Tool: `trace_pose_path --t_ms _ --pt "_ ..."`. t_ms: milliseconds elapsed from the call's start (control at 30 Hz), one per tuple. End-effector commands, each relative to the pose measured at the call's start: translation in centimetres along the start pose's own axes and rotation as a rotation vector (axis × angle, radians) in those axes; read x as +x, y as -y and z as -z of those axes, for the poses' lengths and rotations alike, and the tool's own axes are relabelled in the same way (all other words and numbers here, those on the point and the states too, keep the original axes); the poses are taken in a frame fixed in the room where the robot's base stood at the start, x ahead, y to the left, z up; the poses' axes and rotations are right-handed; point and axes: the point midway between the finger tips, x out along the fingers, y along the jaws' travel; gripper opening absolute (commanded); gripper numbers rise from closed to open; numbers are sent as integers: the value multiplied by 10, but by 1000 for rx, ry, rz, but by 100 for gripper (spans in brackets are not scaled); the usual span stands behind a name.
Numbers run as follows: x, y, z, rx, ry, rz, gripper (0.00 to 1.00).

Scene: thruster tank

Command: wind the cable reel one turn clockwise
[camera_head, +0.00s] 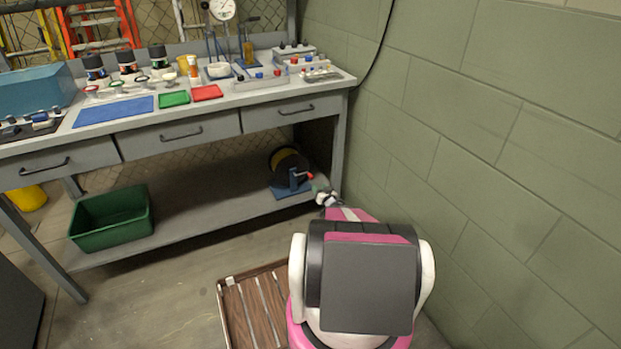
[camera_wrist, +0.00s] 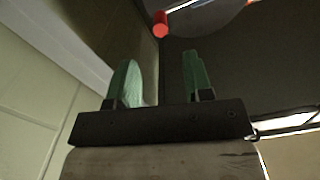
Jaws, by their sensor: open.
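The cable reel (camera_head: 288,160) stands on the lower shelf of the workbench, at its right end. It is a dark drum with a yellowish side on a blue base, with a red crank knob (camera_head: 309,175) at its right. In the wrist view the red knob (camera_wrist: 160,25) shows beyond the fingertips, near a grey disc-like part at the top. My gripper (camera_wrist: 158,62) is open, with its two green fingers apart and nothing between them. In the head view my gripper (camera_head: 322,190) is just right of and below the knob, partly hidden by my arm.
The lower shelf (camera_head: 190,205) also holds a green crate (camera_head: 112,218) at the left. A bench leg (camera_head: 338,150) and the green block wall (camera_head: 500,200) are close on the right. A wooden pallet (camera_head: 255,310) lies on the floor beside my body. The shelf's middle is clear.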

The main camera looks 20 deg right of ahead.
Motion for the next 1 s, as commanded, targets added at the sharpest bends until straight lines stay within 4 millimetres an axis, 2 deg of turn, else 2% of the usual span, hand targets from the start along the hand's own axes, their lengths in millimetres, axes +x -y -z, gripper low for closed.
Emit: trace_pose_path --t_ms 267,467,800,1000 --pt "10 -1 0 -38 -1 1 46" --pt "37 -1 -2 -36 -1 1 46" --pt "95 -1 -2 -36 0 1 46" --pt "108 0 0 -35 -1 0 46"
